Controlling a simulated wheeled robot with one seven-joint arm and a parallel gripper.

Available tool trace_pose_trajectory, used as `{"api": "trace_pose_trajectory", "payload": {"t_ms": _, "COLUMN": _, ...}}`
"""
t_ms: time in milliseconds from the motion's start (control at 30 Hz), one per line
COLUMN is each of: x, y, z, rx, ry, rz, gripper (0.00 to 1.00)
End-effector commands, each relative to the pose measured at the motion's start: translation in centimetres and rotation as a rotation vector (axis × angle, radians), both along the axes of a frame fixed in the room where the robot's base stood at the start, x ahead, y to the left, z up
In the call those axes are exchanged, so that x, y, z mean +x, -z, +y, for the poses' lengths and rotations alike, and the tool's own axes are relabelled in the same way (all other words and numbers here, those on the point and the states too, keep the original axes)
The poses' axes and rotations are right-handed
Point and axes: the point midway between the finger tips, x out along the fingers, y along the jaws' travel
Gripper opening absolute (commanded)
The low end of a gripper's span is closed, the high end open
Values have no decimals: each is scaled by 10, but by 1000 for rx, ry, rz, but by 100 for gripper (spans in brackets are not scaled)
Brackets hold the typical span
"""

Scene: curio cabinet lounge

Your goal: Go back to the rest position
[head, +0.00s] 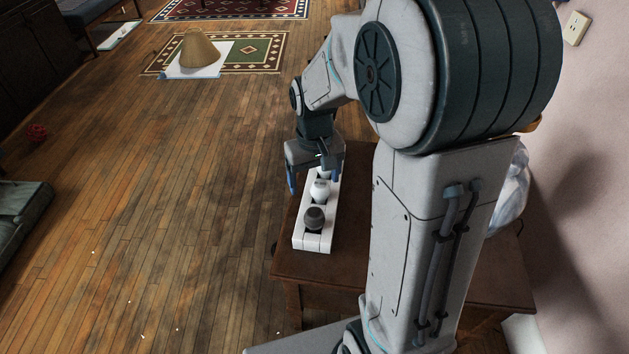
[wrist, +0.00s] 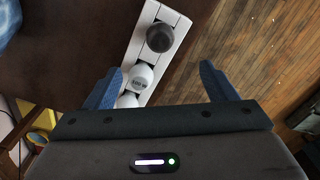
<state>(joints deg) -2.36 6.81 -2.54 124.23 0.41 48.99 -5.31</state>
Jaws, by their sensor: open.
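My gripper (wrist: 164,88) is open, with its two blue fingers apart on either side of a white holder strip (wrist: 181,23). In the head view my gripper (head: 312,178) hangs over the far end of the same strip (head: 312,243), which lies on a dark wooden table. A white rounded piece with small dark marking (wrist: 140,77) stands in the strip between the fingers' lines, and another white piece (wrist: 127,101) is partly hidden by my gripper's body. A dark grey round piece (wrist: 160,37) stands nearer the strip's near end. I see nothing held between the fingers.
The dark wooden table (head: 290,268) stands beside the pale wall at right. A bluish-white crumpled thing (head: 513,187) is partly hidden behind my arm. Wooden floor at left is mostly open, with a tan lampshade-like object (head: 200,50) on a rug and a green seat (head: 22,222) at the left edge.

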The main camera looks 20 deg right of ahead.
Motion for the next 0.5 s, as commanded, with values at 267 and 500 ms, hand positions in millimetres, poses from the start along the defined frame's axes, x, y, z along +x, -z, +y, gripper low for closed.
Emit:
{"api": "trace_pose_trajectory", "payload": {"t_ms": 267, "x": 0, "y": 0, "z": 0, "rx": 0, "ry": 0, "rz": 0, "gripper": 79}}
{"api": "trace_pose_trajectory", "payload": {"t_ms": 500, "x": -6, "y": -19, "z": 0, "rx": 1, "ry": 5, "rz": -15, "gripper": 79}}
